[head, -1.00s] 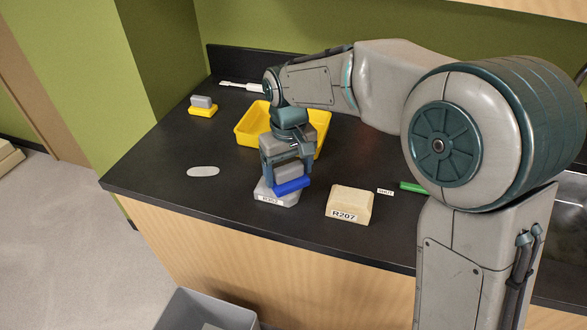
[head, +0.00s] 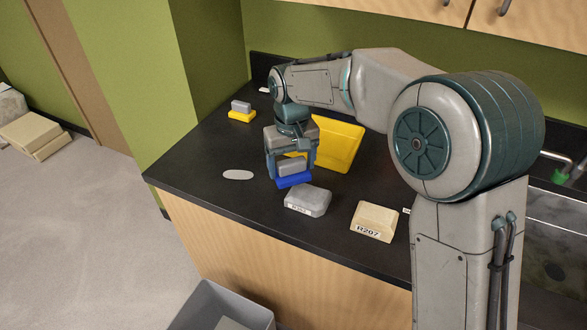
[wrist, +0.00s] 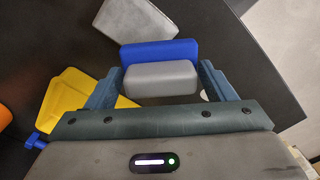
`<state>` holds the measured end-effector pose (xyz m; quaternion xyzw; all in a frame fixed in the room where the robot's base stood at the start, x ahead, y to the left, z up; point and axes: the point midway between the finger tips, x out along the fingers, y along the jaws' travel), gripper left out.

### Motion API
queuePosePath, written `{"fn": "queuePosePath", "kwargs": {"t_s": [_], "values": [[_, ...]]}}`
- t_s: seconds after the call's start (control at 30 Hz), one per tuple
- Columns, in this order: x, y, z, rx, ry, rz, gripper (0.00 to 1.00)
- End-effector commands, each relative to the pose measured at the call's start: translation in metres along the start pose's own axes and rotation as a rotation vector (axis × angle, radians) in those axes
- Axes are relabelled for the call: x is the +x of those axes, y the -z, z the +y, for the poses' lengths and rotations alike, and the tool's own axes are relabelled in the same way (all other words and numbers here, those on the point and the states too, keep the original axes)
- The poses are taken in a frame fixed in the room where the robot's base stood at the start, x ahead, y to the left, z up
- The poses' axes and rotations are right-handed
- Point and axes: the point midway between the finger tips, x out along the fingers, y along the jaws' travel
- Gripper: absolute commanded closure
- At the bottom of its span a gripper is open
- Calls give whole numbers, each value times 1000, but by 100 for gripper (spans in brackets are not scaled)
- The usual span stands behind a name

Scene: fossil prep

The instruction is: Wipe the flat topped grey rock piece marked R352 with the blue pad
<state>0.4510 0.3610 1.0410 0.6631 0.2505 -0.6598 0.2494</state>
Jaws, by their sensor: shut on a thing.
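The grey flat-topped rock piece (head: 307,199) lies on the black counter near its front edge, its white front label too small to read surely. It also shows at the top of the wrist view (wrist: 137,22). My gripper (head: 291,168) is shut on the grey grip block of the blue pad (head: 294,180). In the wrist view the block sits between both fingers (wrist: 160,80), with the blue pad (wrist: 160,53) beyond it. The pad is just behind and left of the rock, off its top. I cannot tell whether the pad touches the counter.
A cream block marked R207 (head: 374,222) lies right of the rock. A yellow tray (head: 345,145) is behind my gripper. A yellow pad with grey grip (head: 241,115) and a grey oval (head: 238,175) lie left. A grey bin (head: 215,305) stands below the counter's front.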

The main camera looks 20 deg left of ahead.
Motion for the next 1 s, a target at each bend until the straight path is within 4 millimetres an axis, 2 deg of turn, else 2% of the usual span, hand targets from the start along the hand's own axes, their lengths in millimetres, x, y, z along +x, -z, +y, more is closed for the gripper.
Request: {"fn": "queuePosePath", "kwargs": {"t_s": [0.53,1.0], "values": [[-50,-1,6,9,0,-5,45],[-53,-1,7,11,0,-5,45]]}}
